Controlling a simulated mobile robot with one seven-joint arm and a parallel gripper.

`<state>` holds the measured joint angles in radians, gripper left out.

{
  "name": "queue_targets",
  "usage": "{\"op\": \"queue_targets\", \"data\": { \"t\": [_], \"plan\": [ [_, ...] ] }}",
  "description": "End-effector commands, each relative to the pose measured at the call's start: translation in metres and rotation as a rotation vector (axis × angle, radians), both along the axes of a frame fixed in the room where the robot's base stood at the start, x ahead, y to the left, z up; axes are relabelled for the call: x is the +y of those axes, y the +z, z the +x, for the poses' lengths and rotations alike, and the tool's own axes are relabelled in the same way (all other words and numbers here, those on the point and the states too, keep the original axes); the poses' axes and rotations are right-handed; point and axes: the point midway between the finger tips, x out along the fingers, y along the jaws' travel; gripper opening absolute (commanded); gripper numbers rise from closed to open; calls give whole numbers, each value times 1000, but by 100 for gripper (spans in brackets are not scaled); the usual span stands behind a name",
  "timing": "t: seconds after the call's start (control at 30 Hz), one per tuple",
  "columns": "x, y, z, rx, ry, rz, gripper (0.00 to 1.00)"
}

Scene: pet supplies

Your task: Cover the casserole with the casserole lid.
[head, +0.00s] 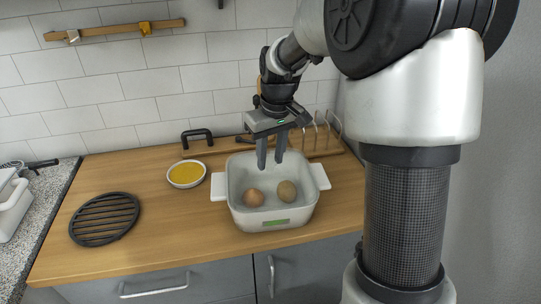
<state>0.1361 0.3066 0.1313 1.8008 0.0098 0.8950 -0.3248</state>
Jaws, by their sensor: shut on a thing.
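The casserole (274,220) is a white, rounded-square dish with a flat handle on its left and right sides and a green label on its front. It stands on the wooden counter, and two brown, round things (254,197) (287,191) show inside it. My gripper (271,164) points down over the back part of the casserole, its two grey fingers a little apart. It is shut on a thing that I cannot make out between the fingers. I cannot clearly make out the casserole lid.
A small white bowl of yellow contents (186,174) stands left of the casserole. A round black grate (105,218) lies farther left. A black arched handle (197,137) and a wire rack (322,131) are at the back. The wooden counter (165,225) is clear between grate and casserole.

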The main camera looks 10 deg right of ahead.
Motion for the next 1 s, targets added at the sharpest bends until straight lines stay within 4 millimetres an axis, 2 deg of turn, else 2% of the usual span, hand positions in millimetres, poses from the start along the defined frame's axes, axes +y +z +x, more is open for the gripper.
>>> {"op": "queue_targets", "data": {
  "t": [0.97,1.0],
  "plan": [
    [0,-2,1,-3,0,0,0],
    [0,-2,1,-3,0,0,33]
  ]
}}
